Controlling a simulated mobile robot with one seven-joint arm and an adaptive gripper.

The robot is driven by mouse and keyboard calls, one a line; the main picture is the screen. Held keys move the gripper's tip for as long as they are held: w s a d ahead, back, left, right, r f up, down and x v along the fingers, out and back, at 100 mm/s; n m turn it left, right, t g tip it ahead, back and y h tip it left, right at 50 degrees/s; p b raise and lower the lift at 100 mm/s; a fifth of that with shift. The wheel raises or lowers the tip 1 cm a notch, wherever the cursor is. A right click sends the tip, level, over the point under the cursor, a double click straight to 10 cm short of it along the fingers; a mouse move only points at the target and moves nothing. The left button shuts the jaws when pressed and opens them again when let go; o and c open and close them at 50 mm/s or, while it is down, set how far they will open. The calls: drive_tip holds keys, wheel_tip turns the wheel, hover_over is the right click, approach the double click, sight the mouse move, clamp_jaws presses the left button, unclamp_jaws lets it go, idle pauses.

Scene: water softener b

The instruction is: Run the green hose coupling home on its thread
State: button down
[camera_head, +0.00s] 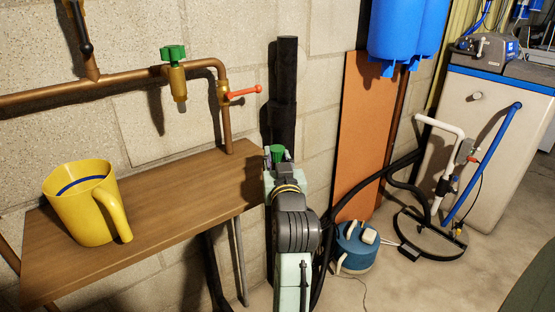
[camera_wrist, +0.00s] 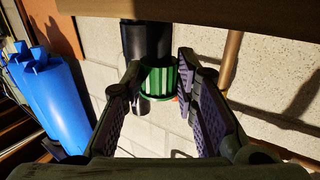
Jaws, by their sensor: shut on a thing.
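The green hose coupling (camera_head: 277,150) shows at the tips of my gripper (camera_head: 278,158), in front of the dark vertical pipe. In the wrist view the ribbed green coupling (camera_wrist: 158,80) sits between the two fingertips of my gripper (camera_wrist: 160,76), which is shut on it. A black cylinder (camera_wrist: 147,40) lines up with the coupling there; I cannot tell whether they are joined. The thread is not visible. In the head view, a brass tap with a green top (camera_head: 173,65) hangs from the copper pipe, left of my gripper.
A wooden shelf (camera_head: 165,200) with a yellow jug (camera_head: 85,205) lies left of my arm. A red-handled valve (camera_head: 240,93) sits above its right end. An orange board (camera_head: 362,130), blue tanks (camera_head: 405,30), a blue canister (camera_head: 356,250) and black hoses stand to the right.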

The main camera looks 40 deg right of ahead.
wheel_tip(320, 180, up, 7)
drive_tip(key=p, duration=0.5)
drive_tip(key=shift+p, duration=0.3)
drive_tip(key=shift+s+a+f, duration=0.1)
drive_tip(key=shift+f, duration=0.05)
idle(1.6)
